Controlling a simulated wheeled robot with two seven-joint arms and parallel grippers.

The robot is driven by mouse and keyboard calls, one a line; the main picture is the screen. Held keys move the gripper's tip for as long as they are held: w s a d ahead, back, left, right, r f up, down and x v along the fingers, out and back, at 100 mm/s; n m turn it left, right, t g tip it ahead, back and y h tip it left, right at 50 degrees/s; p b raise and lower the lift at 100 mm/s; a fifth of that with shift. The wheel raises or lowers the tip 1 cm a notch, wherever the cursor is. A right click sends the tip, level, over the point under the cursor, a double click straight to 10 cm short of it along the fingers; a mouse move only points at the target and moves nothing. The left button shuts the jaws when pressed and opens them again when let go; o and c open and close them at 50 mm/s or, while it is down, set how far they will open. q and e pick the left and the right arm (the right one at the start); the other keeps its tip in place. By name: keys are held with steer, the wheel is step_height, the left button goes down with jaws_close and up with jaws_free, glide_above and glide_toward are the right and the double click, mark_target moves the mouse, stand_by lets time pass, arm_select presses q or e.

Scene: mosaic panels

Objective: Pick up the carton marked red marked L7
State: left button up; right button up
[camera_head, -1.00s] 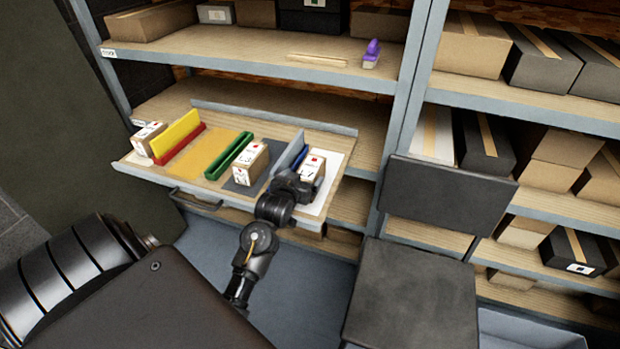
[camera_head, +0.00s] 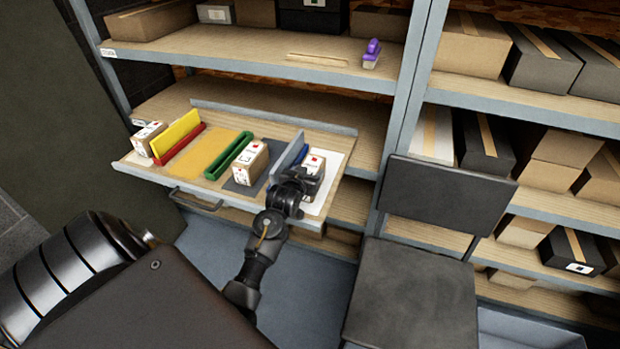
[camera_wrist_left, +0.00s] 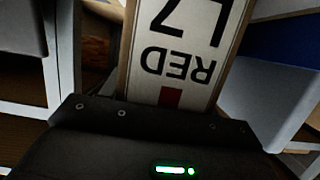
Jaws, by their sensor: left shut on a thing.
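The carton marked RED L7 (camera_head: 315,161) stands at the right end of the pulled-out tray (camera_head: 208,188), on a white patch. Its label, with the letters upside down and a red square, fills the middle of the left wrist view (camera_wrist_left: 181,50). My left gripper (camera_head: 300,187) is at the carton's near side and shut on it. The gripper hides part of the carton's front. The black gripper body covers the bottom of the wrist view, and its fingertips are hard to make out there. My right gripper is not in view.
A grey divider (camera_head: 284,158) and a blue piece (camera_head: 301,155) stand just left of the carton. Another carton (camera_head: 255,158) is on a dark patch; one more (camera_head: 148,136) is far left. Green (camera_head: 232,161) and yellow (camera_head: 176,132) dividers stand between. A shelf (camera_head: 250,48) overhangs behind.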

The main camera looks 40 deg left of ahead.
arm_select(q)
steer(key=c, duration=0.5)
steer(key=shift+r, duration=0.15)
